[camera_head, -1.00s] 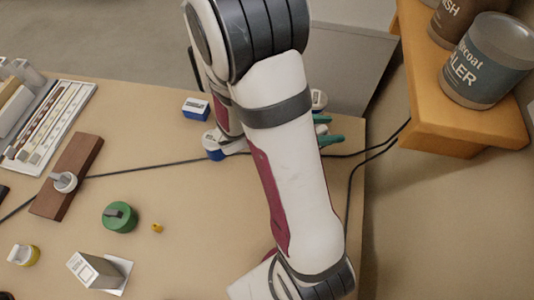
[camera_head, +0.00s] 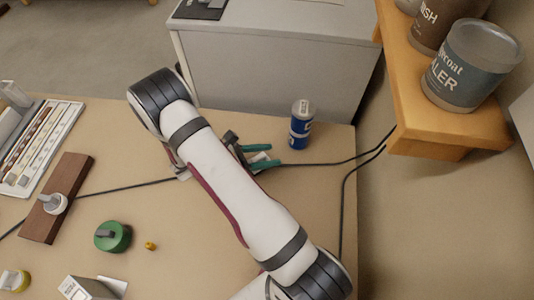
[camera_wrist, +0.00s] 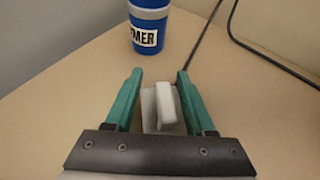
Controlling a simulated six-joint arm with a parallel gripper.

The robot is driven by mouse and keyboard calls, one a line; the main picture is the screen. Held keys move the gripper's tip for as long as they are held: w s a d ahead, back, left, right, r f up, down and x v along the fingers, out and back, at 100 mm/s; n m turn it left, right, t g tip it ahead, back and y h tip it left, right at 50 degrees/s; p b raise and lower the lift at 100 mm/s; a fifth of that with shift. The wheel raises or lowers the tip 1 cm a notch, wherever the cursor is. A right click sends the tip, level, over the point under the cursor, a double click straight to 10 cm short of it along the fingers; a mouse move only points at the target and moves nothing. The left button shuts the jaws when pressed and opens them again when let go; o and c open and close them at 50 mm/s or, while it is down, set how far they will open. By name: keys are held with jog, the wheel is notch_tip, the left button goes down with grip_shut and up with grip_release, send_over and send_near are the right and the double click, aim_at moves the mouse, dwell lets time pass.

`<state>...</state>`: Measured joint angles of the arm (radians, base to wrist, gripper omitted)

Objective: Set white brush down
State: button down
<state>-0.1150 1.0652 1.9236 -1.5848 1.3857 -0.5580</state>
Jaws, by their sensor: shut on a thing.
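The white brush (camera_wrist: 166,106) shows in the wrist view as a pale block with a raised bar, between the two green fingers of my gripper (camera_wrist: 160,76). My gripper is shut on it. In the head view my gripper (camera_head: 274,156) is low over the right part of the bench (camera_head: 200,260), with a bit of the white brush (camera_head: 258,158) visible between the fingers. My arm hides much of it there. I cannot tell whether the brush touches the bench top.
A blue can (camera_head: 301,120) stands just beyond my gripper. Black cables (camera_head: 325,163) run past it to the right. A wooden shelf with cans (camera_head: 470,66) is at the right. Bench between jar and gripper is fairly clear.

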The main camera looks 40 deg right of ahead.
jog(key=shift+f, duration=0.1)
jog(key=shift+c, duration=1.2)
grip_release()
jog(key=v, duration=1.1)
jog(key=shift+w+a, duration=0.1)
jog(key=shift+a+r, duration=0.25)
jog(key=shift+r, duration=0.2)
jog(key=s+a+r+m+g+y, duration=0.1)
jog(key=s+r+m+g+y, duration=0.1)
jog(key=s+r+m+y, duration=0.75)
jog(key=s+a+r+m+t+y, duration=0.4)
jog(key=s+a+m, duration=0.4)
jog(key=s+m, duration=0.2)
jog(key=shift+s+r+m+y, duration=0.25)
jog(key=shift+r+m+y, duration=0.2)
jog(key=shift+r+m, duration=0.5)
